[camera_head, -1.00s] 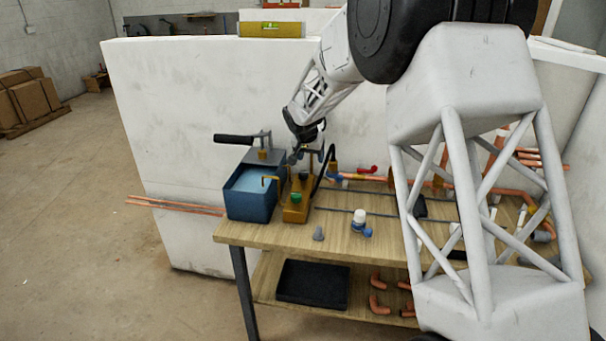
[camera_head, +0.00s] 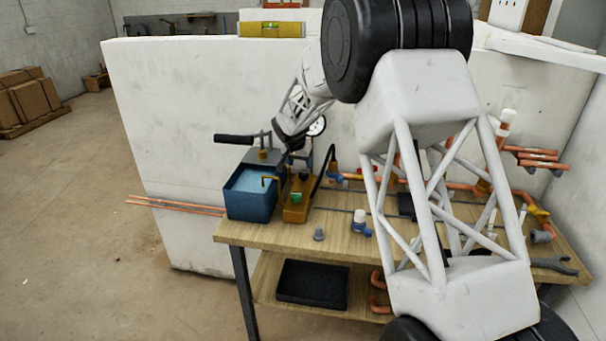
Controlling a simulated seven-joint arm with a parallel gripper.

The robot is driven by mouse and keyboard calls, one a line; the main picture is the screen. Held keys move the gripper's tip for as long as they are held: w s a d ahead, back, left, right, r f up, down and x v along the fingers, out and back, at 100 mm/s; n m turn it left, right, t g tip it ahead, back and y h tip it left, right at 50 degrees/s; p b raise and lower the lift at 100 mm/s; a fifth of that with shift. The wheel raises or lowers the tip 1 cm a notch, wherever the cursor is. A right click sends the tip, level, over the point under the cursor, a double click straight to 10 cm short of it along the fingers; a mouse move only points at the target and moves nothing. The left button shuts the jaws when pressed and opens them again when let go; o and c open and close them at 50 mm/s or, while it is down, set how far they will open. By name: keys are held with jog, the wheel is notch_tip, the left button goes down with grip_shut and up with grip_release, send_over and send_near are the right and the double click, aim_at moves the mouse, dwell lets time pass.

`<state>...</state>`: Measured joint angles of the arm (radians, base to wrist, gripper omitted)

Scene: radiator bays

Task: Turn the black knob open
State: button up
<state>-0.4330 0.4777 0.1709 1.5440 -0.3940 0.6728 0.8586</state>
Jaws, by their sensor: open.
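My gripper (camera_head: 297,166) is small in the picture, pointing down above the brass-coloured block (camera_head: 297,213) beside the blue water tank (camera_head: 249,203). Its jaws look parted, with nothing seen held between them. A green knob (camera_head: 296,197) shows on the front of the block, below my gripper. I cannot make out a black knob; the top and back of the block are partly hidden by my gripper and arm. A black hose (camera_head: 324,166) rises beside the block. A white-faced gauge (camera_head: 318,126) shows partly behind my arm.
A black-gripped lever (camera_head: 234,139) sticks out left above the tank. A white and blue fitting (camera_head: 361,222) and a grey fitting (camera_head: 319,234) stand on the wooden bench (camera_head: 283,236). Copper pipework (camera_head: 537,158) is at right. The wall panel (camera_head: 185,110) stands close behind.

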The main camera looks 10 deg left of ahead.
aim_at(303, 173)
jog(key=shift+x, duration=3.55)
jog(key=shift+c, duration=0.5)
jog(key=c, duration=0.8)
